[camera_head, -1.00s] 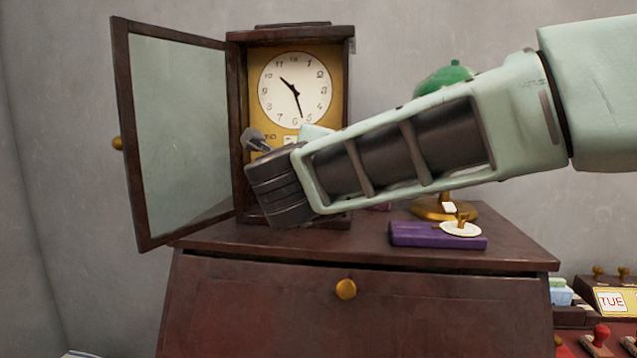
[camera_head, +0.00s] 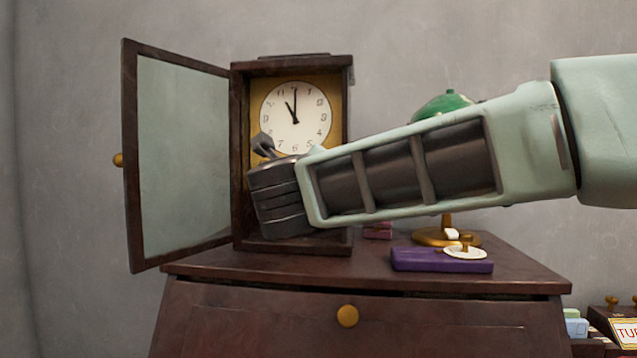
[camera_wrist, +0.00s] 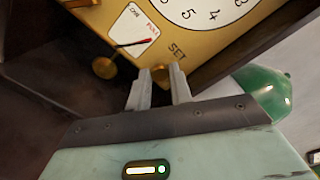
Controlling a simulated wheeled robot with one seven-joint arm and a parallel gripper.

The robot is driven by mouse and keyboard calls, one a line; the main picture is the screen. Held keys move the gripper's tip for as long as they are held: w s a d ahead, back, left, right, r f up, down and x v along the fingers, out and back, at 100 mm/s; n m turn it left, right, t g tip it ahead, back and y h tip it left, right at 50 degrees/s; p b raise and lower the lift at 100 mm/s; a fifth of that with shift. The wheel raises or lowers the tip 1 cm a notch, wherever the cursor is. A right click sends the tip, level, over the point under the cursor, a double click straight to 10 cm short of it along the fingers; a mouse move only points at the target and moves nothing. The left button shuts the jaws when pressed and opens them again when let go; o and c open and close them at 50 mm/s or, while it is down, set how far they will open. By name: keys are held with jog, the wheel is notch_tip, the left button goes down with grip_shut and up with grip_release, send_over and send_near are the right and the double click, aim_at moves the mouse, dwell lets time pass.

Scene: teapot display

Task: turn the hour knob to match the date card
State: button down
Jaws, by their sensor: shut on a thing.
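The clock (camera_head: 312,132) stands in a dark wooden case with its glass door open to the left. Its short hand points near 11 and its long hand straight up. My gripper (camera_wrist: 160,70) is at the lower front of the clock, fingers shut on a small brass knob (camera_wrist: 160,75) beside the word SET. In the head view my gripper (camera_head: 262,143) shows only partly, and the knob is hidden behind my arm.
The open glass door (camera_head: 183,155) stands left of my gripper. In the wrist view a brass disc (camera_wrist: 104,67) lies left of my fingers.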

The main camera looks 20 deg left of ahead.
jog(key=c, duration=1.3)
grip_release()
jog(key=shift+o, duration=0.2)
jog(key=b+v, duration=0.1)
jog(key=v, duration=1.6)
jog(key=shift+s, duration=0.2)
jog(key=shift+f, duration=0.1)
